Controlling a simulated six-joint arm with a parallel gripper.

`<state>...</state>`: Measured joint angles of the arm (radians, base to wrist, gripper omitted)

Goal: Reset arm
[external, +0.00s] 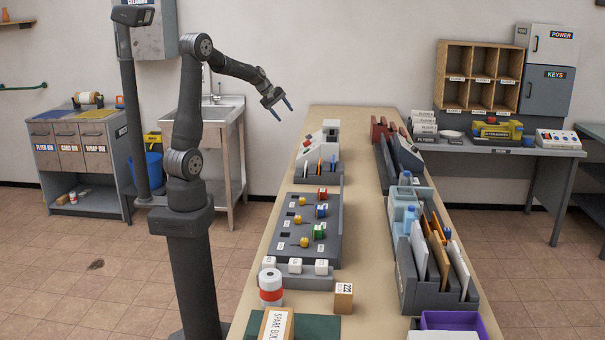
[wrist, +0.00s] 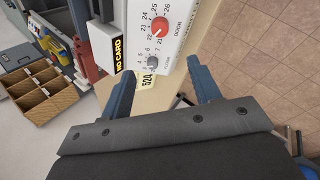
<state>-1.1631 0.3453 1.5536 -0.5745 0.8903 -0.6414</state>
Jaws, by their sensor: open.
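My gripper (external: 279,108) is raised in the air at the left side of the long table, near its far end, in the external view. Its two blue fingers are spread apart with nothing between them. In the wrist view the open gripper (wrist: 165,92) shows its two fingers over the table edge, below a white panel (wrist: 160,25) with a red dial and a smaller grey knob. My arm rises from its base and bends over toward the table.
The long table (external: 266,232) carries a grey board with coloured knobs (external: 312,222), a file rack (external: 440,290), a small box marked 222 (external: 343,297) and a white-and-red roll (external: 271,287). A sink (external: 215,108) stands behind my arm. The air around my gripper is clear.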

